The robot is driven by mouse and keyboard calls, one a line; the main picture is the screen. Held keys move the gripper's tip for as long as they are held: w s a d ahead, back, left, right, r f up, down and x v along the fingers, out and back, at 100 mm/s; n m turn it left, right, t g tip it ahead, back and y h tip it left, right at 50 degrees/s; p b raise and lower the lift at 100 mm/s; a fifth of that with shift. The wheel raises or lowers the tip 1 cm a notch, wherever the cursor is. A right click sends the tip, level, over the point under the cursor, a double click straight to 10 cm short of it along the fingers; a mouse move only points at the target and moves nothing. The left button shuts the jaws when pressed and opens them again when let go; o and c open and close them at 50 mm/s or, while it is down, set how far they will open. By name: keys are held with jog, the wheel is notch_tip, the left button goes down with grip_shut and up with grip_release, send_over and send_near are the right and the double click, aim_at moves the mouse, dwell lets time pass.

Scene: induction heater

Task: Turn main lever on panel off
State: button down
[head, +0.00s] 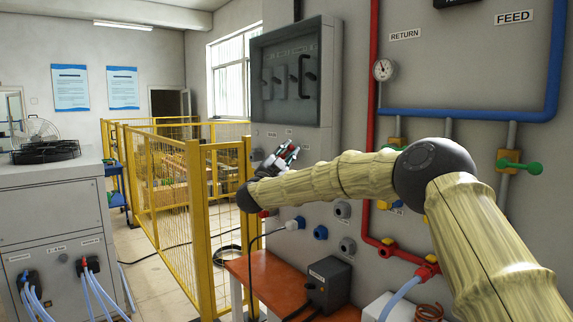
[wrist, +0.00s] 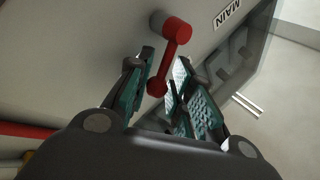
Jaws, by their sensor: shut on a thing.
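The red main lever (wrist: 177,48) is on the grey panel, beside the MAIN label (wrist: 228,14) in the wrist view. One rounded end sits at the panel, and the handle runs toward my gripper. My gripper (wrist: 160,90) has its two teal-padded fingers on either side of the handle's lower end and is shut on it. In the head view my gripper (head: 283,156) is at the panel below the grey switch box. It hides most of the lever there; only small red patches show.
The grey switch box (head: 258,75) juts out above my gripper. Yellow mesh fencing (head: 205,220) stands close to the left. Below are hose fittings (head: 320,232), an orange bench (head: 262,285) and a dark box (head: 329,282). Red and blue pipes run at the right.

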jog(key=f+m+g+h+b, duration=0.1)
jog(key=m+h+b, duration=0.1)
jog(key=m+b, duration=0.1)
jog(key=f+m+g+h+b, duration=0.1)
jog(key=m+g+h+b, duration=0.1)
jog(key=m+h+b, duration=0.1)
jog(key=f+m+g+h+b, duration=0.1)
jog(key=m+g+h+b, duration=0.1)
jog(key=m+b, duration=0.2)
jog(key=shift+s+d+f+m+h, duration=0.1)
jog(key=shift+m+h, duration=0.1)
jog(key=shift+m, duration=0.5)
jog(key=shift+s+m+h, duration=0.1)
jog(key=shift+m+h, duration=0.1)
jog(key=shift+m, duration=0.5)
jog(key=shift+f+m+b, duration=0.1)
jog(key=shift+m+b, duration=0.2)
jog(key=c, duration=1.5)
grip_release()
jog(key=shift+s, duration=0.1)
jog(key=v, duration=1.2)
